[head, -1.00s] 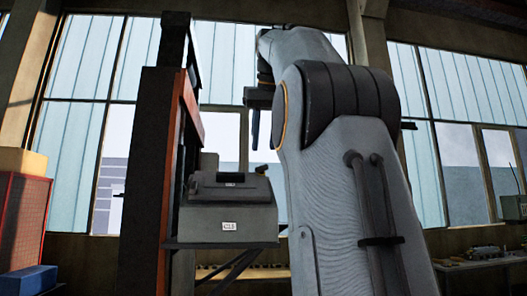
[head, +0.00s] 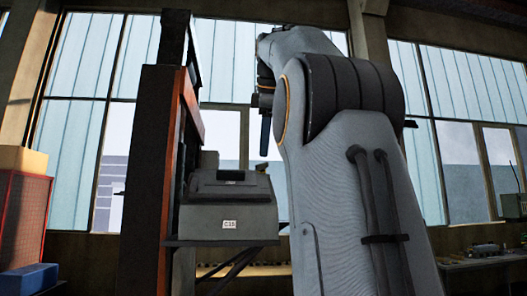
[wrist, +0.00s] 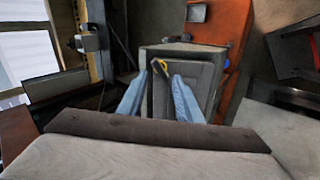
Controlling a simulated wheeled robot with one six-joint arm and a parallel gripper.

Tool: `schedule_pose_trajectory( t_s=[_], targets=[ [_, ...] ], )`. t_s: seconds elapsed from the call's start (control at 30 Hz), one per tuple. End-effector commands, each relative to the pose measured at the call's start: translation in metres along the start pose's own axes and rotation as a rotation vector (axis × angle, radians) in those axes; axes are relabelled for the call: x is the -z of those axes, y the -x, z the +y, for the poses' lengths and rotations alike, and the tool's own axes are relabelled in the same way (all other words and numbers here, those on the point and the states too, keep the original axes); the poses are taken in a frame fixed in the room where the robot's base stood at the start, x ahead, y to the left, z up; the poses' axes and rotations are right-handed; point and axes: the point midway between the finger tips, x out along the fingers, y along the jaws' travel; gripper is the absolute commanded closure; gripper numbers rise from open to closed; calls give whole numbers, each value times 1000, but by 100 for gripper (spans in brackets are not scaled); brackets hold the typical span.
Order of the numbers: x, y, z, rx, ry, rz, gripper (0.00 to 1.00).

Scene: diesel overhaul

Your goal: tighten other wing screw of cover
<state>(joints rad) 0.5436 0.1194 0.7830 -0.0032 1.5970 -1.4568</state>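A grey box labelled C15 (head: 228,223) stands on a bracket shelf with a dark cover (head: 230,190) on top. In the wrist view the cover (wrist: 208,74) shows as a dark panel inside a grey frame. A small black and yellow piece (wrist: 160,68), perhaps a wing screw, lies near the cover's left edge, just beyond my fingertips. My gripper (wrist: 158,84) has two blue fingers set apart, with nothing seen held between them. In the head view one blue finger of my gripper (head: 265,137) hangs above the box's right side. Contact with the cover cannot be told.
A dark and orange upright (head: 155,170) stands close to the box's left. The shelf (head: 220,243) juts out under it. A red mesh crate (head: 22,215) and a blue box (head: 28,281) are at far left. A workbench (head: 480,263) is at right.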

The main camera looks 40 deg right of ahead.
Motion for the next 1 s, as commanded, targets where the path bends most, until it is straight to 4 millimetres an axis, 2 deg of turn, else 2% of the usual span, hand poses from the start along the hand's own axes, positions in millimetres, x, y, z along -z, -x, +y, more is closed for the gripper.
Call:
schedule_pose_trajectory(
  t_s=[0.4, 0.6, 0.67, 0.8, 1.0],
  targets=[
    [0, -7, 0, 1, 514, 0, 68],
    [0, -9, 0, 0, 706, 0, 68],
    [0, -10, 0, 0, 744, 0, 68],
    [0, -23, -1, 2, 742, 0, 68],
    [0, -25, 0, 0, 740, 0, 68]
  ],
)
